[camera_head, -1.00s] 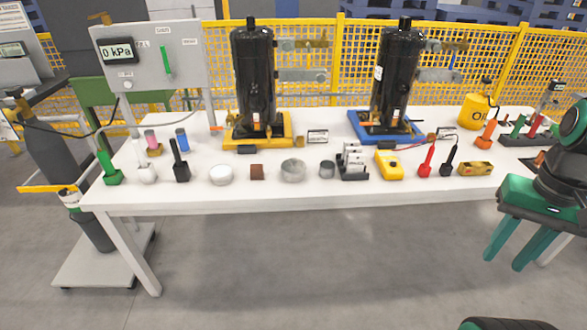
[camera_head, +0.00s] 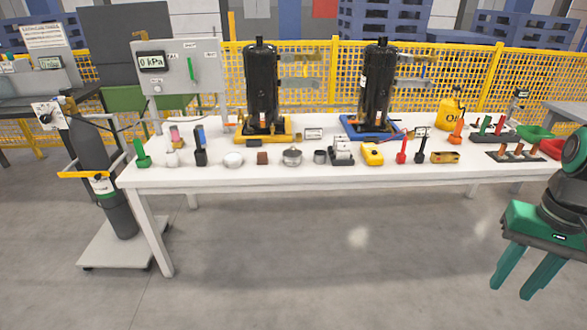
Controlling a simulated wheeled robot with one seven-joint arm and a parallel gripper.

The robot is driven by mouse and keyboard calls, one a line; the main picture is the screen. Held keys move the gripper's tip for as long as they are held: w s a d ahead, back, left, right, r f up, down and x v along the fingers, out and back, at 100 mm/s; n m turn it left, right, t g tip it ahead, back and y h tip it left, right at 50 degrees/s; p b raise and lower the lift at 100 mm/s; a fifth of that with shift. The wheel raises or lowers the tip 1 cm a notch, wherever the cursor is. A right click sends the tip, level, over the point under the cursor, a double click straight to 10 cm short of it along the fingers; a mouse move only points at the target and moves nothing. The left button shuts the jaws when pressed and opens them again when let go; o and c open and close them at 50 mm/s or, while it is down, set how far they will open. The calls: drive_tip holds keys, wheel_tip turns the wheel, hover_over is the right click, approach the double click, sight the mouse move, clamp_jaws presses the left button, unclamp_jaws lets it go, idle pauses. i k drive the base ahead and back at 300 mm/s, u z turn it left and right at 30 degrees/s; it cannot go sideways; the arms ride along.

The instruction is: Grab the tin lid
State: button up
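A low round metal tin (camera_head: 292,158) stands near the front edge of the white table, left of the middle. Its top looks like a lid with a small dark knob, but it is too small to be sure. A shallow pale round piece (camera_head: 233,160) lies to its left and could also be a lid. My gripper (camera_head: 511,291) is at the far right, in front of the table and below its top. Its two teal fingers are apart with nothing between them. It is well away from the tin and touches nothing.
On the white table (camera_head: 240,178), a brown block (camera_head: 262,158) and a small grey cup (camera_head: 320,157) flank the tin. Two black compressors (camera_head: 260,90) stand behind. A yellow meter (camera_head: 372,154) and probes are to the right. The floor in front is clear.

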sight(292, 153)
drive_tip(key=z, duration=0.1)
drive_tip(key=k, duration=0.2)
drive_tip(key=u, duration=1.1)
drive_tip(key=i, duration=2.6)
drive_tip(key=z, duration=0.55)
